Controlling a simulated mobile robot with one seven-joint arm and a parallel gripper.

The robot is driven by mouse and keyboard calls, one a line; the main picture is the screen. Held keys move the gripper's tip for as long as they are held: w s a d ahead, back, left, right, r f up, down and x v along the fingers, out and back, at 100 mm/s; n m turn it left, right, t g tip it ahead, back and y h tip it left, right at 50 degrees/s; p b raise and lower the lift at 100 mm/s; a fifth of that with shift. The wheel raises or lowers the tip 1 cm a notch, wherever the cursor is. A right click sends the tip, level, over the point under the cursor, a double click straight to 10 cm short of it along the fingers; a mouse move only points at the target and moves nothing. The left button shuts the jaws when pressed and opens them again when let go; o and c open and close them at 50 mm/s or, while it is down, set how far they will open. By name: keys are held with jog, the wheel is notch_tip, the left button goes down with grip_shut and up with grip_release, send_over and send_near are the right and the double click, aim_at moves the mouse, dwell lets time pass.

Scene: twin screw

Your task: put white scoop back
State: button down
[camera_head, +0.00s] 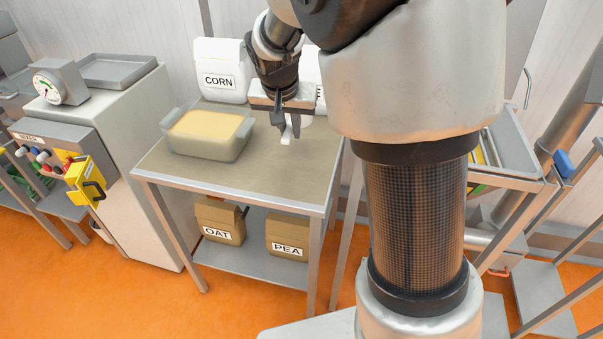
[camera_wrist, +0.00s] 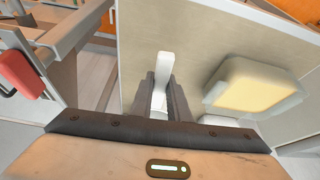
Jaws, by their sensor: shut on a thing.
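My gripper (camera_head: 287,124) is above the right part of the metal table (camera_head: 245,181). It is shut on the white scoop (camera_head: 287,138). In the wrist view the scoop's white handle (camera_wrist: 165,65) sticks out beyond the two fingers (camera_wrist: 158,95). The scoop's other end is hidden by the gripper. A translucent tub (camera_head: 176,140) with yellow contents stands on the table to the left of my gripper, and also shows in the wrist view (camera_wrist: 285,105). Whether the scoop touches the table I cannot tell.
A white CORN container (camera_head: 219,85) stands at the table's back. Another white container behind my gripper is partly hidden. OAT (camera_head: 217,231) and PEA (camera_head: 288,250) boxes sit on the shelf below. A grey cabinet (camera_head: 130,120) with a dial stands left. The table's front is clear.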

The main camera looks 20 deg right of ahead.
jog(key=shift+w+d+f+m+b, duration=0.15)
jog(key=shift+w+f+m+b, duration=0.05)
jog(key=shift+f+b, duration=0.3)
jog(key=shift+w+d+f+m+b, duration=0.1)
jog(key=shift+w+f+m+b, duration=0.1)
jog(key=shift+f+b, duration=0.25)
notch_tip(320, 180, down, 10)
jog(key=shift+r+b, duration=0.2)
jog(key=shift+b, duration=1.05)
jog(key=shift+f, duration=0.1)
jog(key=shift+f, duration=0.15)
jog(key=c, duration=1.7)
grip_release()
jog(key=shift+r, duration=0.2)
